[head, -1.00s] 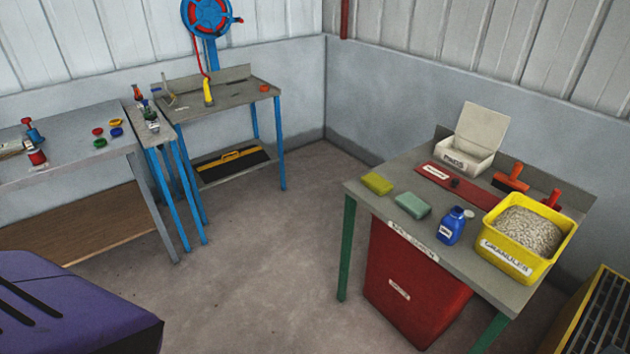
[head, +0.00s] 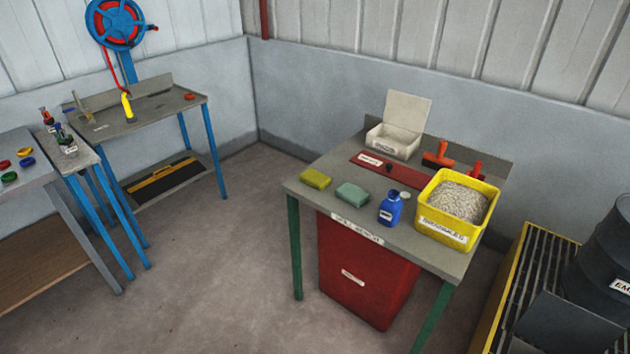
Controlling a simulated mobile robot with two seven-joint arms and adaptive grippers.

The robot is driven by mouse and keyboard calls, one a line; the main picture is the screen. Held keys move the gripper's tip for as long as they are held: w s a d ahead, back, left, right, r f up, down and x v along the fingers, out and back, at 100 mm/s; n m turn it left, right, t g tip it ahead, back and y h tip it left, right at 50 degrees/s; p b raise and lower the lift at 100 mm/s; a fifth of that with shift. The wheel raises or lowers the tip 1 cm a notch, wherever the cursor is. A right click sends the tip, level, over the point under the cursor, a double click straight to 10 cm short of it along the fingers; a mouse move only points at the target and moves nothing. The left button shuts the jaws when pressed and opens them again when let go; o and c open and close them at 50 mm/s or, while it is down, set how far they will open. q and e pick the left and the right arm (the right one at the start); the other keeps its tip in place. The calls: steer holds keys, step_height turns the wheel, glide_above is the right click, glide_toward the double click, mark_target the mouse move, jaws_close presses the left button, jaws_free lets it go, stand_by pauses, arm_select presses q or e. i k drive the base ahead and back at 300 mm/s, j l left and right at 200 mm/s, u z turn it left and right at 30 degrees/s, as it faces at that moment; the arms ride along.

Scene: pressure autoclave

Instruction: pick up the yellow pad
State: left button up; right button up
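The yellow pad (head: 316,178) is a small olive-yellow block. It lies flat near the left corner of the grey table (head: 375,225) with green legs, at the right of the head view. A pale green pad (head: 352,194) lies just to its right, apart from it. Nothing covers the yellow pad. Neither of my grippers shows in the head view.
A blue bottle (head: 390,208), a yellow granule bin (head: 444,238), a red mat (head: 388,168) and a white open box (head: 393,141) share the table. A red bin (head: 365,275) stands under it. The floor (head: 215,270) left of the table is clear.

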mark_target(319, 181)
steer(key=i+j+z, duration=0.1)
steer(key=z, duration=0.3)
steer(key=i+j+z, duration=0.2)
steer(key=z, duration=0.2)
steer(key=i+j+z, duration=0.15)
steer(key=j, duration=0.15)
steer(key=i+j+z, duration=0.1)
steer(key=j, duration=0.25)
steer(key=i+j+z, duration=0.15)
steer(key=j, duration=0.2)
steer(key=i+l, duration=0.05)
